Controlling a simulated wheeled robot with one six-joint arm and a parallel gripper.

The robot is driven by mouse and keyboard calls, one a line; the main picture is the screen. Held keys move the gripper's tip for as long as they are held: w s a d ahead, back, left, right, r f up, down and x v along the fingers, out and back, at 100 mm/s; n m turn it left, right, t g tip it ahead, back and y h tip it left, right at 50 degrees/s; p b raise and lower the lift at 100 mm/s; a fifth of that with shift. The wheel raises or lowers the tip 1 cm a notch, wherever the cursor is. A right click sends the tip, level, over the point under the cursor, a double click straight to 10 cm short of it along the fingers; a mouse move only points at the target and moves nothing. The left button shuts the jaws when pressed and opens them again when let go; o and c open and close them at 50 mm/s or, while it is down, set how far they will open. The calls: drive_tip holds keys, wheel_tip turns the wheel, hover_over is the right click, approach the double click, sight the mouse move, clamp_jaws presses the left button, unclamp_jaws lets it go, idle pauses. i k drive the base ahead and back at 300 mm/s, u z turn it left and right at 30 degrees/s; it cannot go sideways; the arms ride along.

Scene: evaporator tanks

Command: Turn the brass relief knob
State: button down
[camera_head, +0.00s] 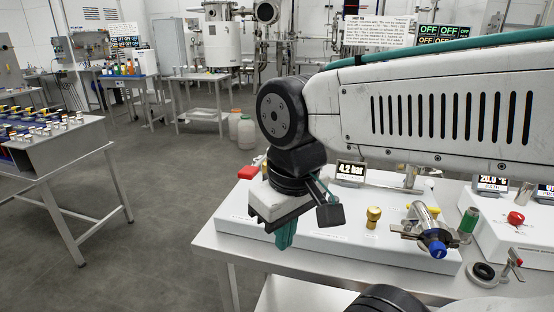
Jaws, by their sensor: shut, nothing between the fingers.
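The brass relief knob (373,217) looks to be the short golden knob standing upright on the white panel (340,248) on the bench, right of my gripper. My gripper (284,240) hangs fingers-down over the panel's front left part, apart from the knob. Its teal fingers are together, with nothing seen between them. Whether the fingertips touch the panel or hang in front of its edge is hard to tell. Part of the panel behind the gripper is hidden.
A 4.2 bar display (350,172) stands behind the knob. A metal cylinder with a blue cap (433,245) and a green-topped part (468,221) lie to its right. A red handle (247,172) is left of my arm. Open floor (160,215) lies left.

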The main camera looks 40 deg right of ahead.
sight(373, 213)
drive_tip(key=u, duration=0.1)
drive_tip(key=k, duration=0.1)
drive_tip(key=z, duration=1)
